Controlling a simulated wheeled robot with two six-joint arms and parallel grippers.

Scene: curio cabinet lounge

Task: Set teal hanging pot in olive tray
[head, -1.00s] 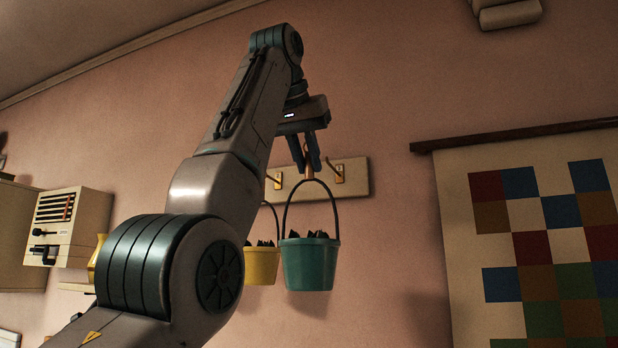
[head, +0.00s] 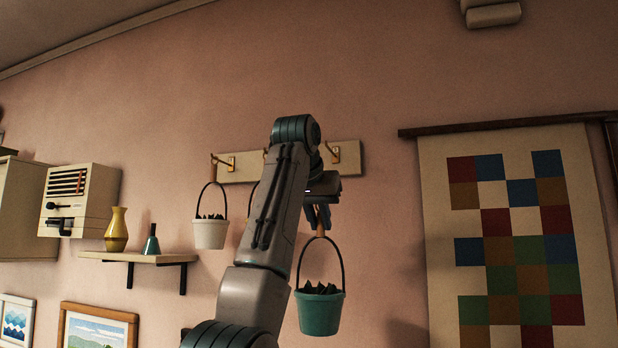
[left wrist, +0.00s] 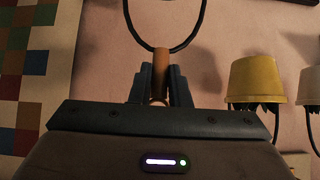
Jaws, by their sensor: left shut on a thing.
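The teal hanging pot (head: 319,314) hangs upright from its dark wire handle in the head view, with dark lumps inside. My left gripper (head: 317,218) is shut on the brownish grip at the top of that handle, with the pot hanging freely below it. In the left wrist view, the fingers (left wrist: 160,88) pinch the brown grip (left wrist: 161,72), and the dark handle loops away beyond; the pot's body is outside that view. The olive tray is not in view. My right gripper is not in view.
A hook rail (head: 290,162) is on the wall behind my arm. A white pot (head: 210,233) hangs at its left; a yellow pot (left wrist: 256,80) shows in the wrist view. A shelf (head: 140,258) holds two vases. A checkered wall hanging (head: 520,230) is at right.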

